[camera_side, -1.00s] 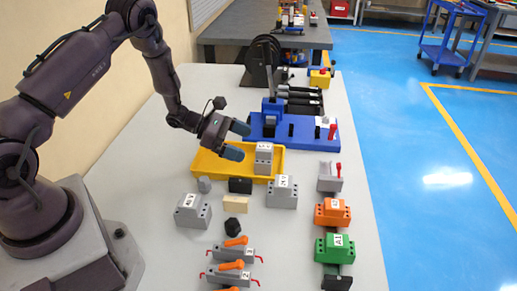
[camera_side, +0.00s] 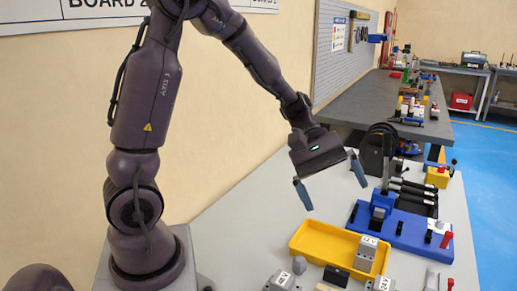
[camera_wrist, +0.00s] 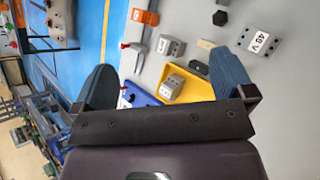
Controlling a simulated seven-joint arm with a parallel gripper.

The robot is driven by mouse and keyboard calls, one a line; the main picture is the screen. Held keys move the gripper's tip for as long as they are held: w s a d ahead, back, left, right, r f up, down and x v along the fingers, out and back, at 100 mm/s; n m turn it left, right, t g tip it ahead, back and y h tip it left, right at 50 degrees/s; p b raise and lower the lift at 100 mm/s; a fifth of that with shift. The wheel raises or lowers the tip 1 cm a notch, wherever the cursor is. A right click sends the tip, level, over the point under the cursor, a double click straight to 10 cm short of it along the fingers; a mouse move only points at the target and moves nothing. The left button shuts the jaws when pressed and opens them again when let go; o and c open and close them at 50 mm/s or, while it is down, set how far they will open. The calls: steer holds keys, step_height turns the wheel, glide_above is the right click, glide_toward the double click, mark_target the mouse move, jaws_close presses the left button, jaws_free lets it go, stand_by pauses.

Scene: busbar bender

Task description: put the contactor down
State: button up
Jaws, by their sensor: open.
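Several grey blocks with white labels are in view, and no label I can read names the contactor. One grey block (camera_side: 367,253) stands upright at the right end of the yellow tray (camera_side: 306,251). In the wrist view this block (camera_wrist: 174,86) shows between my fingers, well below them, with the tray (camera_wrist: 201,89) around it. My gripper (camera_side: 331,183) is open and empty, tilted, high above the tray and touching nothing. Its two blue fingers (camera_wrist: 165,78) are spread wide in the wrist view.
The blue bender (camera_side: 412,232) stands right of the tray. Other grey blocks sit in front: one marked 48V (camera_wrist: 257,39) and another (camera_wrist: 171,46). A black reel (camera_side: 374,150) stands behind. The air around my gripper is clear.

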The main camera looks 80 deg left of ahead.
steer(key=s+r+m+t+y, duration=0.3)
steer(key=s+r+m+y, duration=0.5)
steer(key=s+m, duration=0.5)
steer(key=shift+s+a+r+y, duration=0.2)
steer(key=shift+s+r+y, duration=0.2)
steer(key=shift+s+r, duration=0.2)
